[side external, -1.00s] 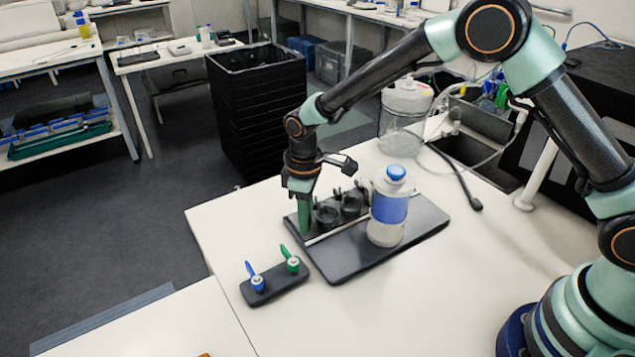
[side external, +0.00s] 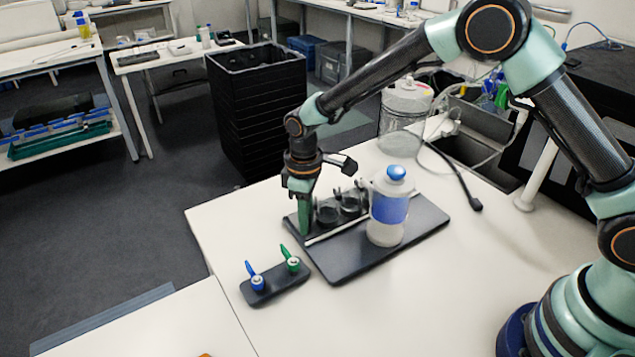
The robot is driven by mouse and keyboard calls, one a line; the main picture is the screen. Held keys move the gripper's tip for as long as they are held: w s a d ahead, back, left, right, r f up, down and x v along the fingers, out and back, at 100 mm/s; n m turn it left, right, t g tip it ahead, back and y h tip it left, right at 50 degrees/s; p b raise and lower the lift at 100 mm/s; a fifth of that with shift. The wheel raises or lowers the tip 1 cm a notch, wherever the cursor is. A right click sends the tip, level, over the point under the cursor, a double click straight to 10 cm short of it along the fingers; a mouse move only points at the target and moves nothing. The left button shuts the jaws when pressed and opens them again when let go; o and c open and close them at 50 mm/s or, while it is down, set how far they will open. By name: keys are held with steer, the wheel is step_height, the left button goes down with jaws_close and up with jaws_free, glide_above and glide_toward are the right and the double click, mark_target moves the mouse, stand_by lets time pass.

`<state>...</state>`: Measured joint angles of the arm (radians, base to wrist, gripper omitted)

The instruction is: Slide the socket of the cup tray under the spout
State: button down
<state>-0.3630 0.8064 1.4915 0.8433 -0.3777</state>
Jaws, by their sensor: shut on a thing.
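The cup tray (side external: 318,229) is dark and lies at the left end of a black base plate, beside a pale rail. Two dark, clear-walled cups (side external: 328,213) (side external: 351,203) stand upright in it, with small dark upright parts behind them. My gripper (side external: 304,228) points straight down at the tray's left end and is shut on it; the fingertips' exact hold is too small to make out. A white bottle (side external: 387,232) with a blue label and blue cap stands upright on the plate, right of the cups. I cannot clearly make out a spout or the tray's socket.
The black base plate (side external: 345,262) rests on the white table (side external: 420,300). A small dark block (side external: 275,285) with a blue and a green lever lies in front, left. A clear vessel (side external: 405,110) with tubing and a black cable (side external: 460,180) are behind.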

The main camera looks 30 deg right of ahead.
stand_by(0.4)
steer(key=shift+w+a, duration=0.1)
steer(key=shift+a, duration=2.05)
steer(key=c, duration=1)
jaws_free()
steer(key=shift+r, duration=0.1)
step_height(320, 180, up, 12)
